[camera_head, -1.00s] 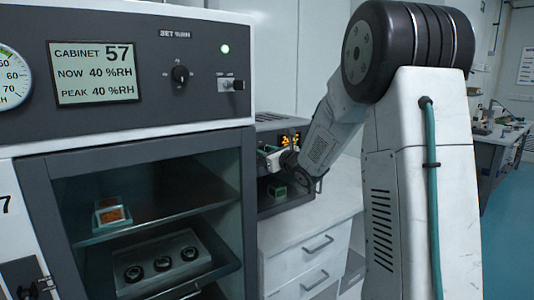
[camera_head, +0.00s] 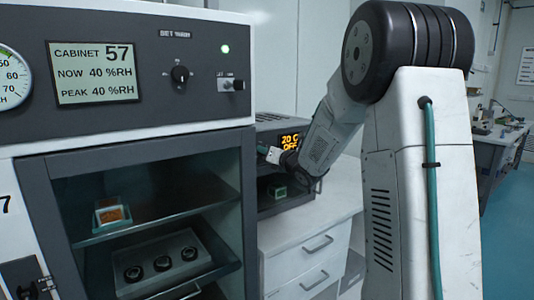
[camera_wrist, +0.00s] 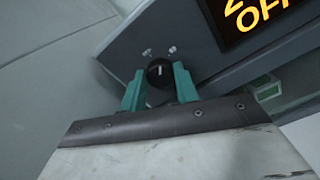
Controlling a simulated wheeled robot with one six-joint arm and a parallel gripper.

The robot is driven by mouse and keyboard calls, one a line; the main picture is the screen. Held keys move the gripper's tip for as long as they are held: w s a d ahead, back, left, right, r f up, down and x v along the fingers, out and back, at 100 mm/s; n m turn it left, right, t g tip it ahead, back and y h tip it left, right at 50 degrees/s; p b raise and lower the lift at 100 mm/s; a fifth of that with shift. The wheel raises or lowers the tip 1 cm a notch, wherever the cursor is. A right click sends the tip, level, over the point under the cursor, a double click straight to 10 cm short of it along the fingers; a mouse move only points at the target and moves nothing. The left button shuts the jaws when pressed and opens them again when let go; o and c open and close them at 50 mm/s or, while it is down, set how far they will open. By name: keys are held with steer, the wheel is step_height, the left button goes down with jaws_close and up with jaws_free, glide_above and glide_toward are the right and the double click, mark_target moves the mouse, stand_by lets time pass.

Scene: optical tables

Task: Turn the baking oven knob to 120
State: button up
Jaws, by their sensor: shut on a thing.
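The baking oven (camera_head: 267,122) is a small grey unit on the white counter, partly hidden behind the cabinet and my arm. Its orange display (camera_head: 291,139) reads "20 C OFF" in the head view; the display (camera_wrist: 258,14) is cut off in the wrist view. The black oven knob (camera_wrist: 158,72) has a white pointer mark and sits left of the display. My gripper (camera_wrist: 160,84) has its teal fingers on both sides of the knob, shut on it. In the head view my gripper (camera_head: 266,150) is at the oven's front panel, and the knob is hidden.
A dark humidity cabinet (camera_head: 246,170) stands close at the left, with shelves holding small items. A small green-framed item (camera_head: 277,191) sits in the oven opening below the panel. White drawers (camera_head: 310,250) are under the oven.

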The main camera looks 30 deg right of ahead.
steer(key=shift+a+f+m, duration=0.1)
steer(key=shift+f+m, duration=0.1)
steer(key=shift+m, duration=8.4)
steer(key=shift+f+m, duration=0.15)
steer(key=shift+m, duration=8.45)
steer(key=o, duration=1)
steer(key=shift+r, duration=0.1)
steer(key=shift+c, duration=0.2)
